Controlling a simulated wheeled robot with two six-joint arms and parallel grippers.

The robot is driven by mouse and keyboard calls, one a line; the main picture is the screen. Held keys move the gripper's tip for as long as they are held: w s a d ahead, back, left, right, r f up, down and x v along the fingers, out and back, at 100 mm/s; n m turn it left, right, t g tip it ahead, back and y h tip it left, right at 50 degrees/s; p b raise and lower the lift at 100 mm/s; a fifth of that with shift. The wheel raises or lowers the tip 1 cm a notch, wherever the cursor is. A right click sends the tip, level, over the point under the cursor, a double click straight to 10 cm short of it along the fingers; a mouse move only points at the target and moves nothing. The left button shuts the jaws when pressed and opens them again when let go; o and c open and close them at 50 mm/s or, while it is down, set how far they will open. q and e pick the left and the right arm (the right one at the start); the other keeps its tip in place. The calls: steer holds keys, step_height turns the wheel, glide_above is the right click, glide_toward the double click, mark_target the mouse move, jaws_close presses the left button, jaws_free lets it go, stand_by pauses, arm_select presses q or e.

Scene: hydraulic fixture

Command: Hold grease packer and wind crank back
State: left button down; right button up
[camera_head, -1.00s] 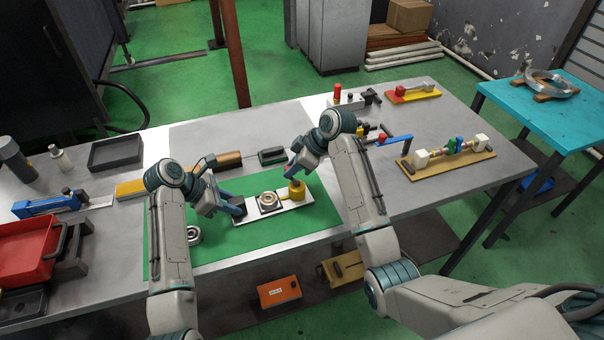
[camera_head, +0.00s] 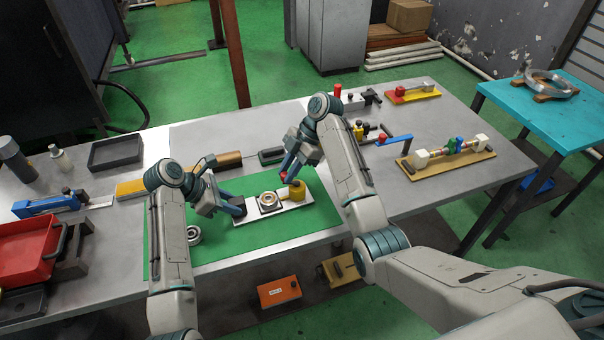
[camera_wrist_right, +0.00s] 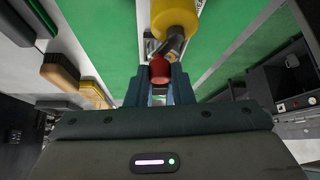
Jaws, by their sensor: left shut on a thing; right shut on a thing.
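The grease packer is a pale base plate (camera_head: 282,206) on the green mat, with a ring-shaped bearing (camera_head: 268,198) in its middle and a yellow cylinder (camera_head: 297,193) at its right end. My left gripper (camera_head: 237,208) is shut on the plate's left end. A crank with a red knob (camera_head: 284,177) sits on top of the yellow cylinder. My right gripper (camera_head: 285,174) is shut on the red knob, left of the cylinder's top. In the right wrist view the red knob (camera_wrist_right: 160,71) is between the fingers, beside the yellow cylinder (camera_wrist_right: 175,16).
A loose bearing (camera_head: 194,235) lies on the green mat (camera_head: 215,250) near my left arm. A wooden-based fixture (camera_head: 448,158) and a blue-handled tool (camera_head: 394,140) stand to the right.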

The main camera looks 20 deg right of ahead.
steer(key=o, duration=1)
steer(key=shift+w+d+r, duration=0.2)
steer(key=shift+d+r, duration=0.15)
steer(key=shift+r, duration=0.05)
steer(key=w+d, duration=0.2)
steer(key=d, duration=0.9)
steer(key=shift+w+d, duration=0.3)
steer(key=shift+d, duration=0.05)
